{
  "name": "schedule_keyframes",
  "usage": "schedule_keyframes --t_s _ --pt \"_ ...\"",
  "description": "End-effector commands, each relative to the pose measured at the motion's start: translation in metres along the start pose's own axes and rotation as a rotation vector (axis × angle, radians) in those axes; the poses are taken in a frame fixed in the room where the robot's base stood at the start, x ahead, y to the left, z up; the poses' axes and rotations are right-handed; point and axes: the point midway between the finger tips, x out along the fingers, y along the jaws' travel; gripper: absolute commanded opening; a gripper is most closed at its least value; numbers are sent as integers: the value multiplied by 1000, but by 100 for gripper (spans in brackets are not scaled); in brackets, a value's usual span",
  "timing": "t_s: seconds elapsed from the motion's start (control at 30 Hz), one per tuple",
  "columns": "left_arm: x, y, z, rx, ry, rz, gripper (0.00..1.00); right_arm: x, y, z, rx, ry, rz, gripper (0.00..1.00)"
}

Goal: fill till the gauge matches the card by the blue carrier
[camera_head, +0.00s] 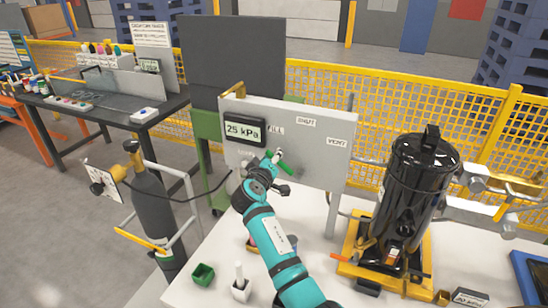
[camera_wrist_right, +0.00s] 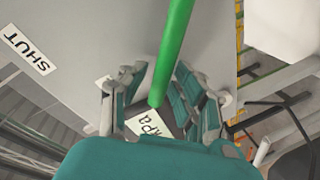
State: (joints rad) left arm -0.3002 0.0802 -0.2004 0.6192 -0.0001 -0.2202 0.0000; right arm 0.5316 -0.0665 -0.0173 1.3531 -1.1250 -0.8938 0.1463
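A grey panel (camera_head: 315,158) carries a gauge (camera_head: 244,131) reading 25 kPa. Labels FILL, SHUT and VENT lie around a green valve lever (camera_head: 287,169). My right gripper (camera_head: 271,163) is at the lever, in front of the panel. In the right wrist view the green lever (camera_wrist_right: 172,50) runs between the two spread fingers of the gripper (camera_wrist_right: 158,82), with a gap visible on each side. A blue carrier (camera_head: 532,275) is cut off at the right edge. A small card (camera_head: 470,298) stands by it; its writing is too small to read. My left gripper is out of view.
A black tank (camera_head: 412,185) in a yellow base (camera_head: 352,252) stands right on the white table (camera_head: 218,262). A green cup (camera_head: 203,274) and a white holder (camera_head: 241,290) sit near the front. A dark gas cylinder (camera_head: 154,215) with a hose stands left. Yellow mesh fencing (camera_head: 400,102) is behind.

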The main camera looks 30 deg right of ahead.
Motion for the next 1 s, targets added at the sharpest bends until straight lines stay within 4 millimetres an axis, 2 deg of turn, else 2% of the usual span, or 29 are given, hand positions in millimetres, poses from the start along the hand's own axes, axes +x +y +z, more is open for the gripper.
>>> schedule_keyframes --t_s 0.37,0.73,1.0 --pt "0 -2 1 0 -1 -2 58 -3 4 -2 1 4 7 40" --pt "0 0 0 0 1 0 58 -60 1 -1 1 3 3 40" --pt "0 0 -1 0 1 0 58 -75 2 -1 0 2 4 40"
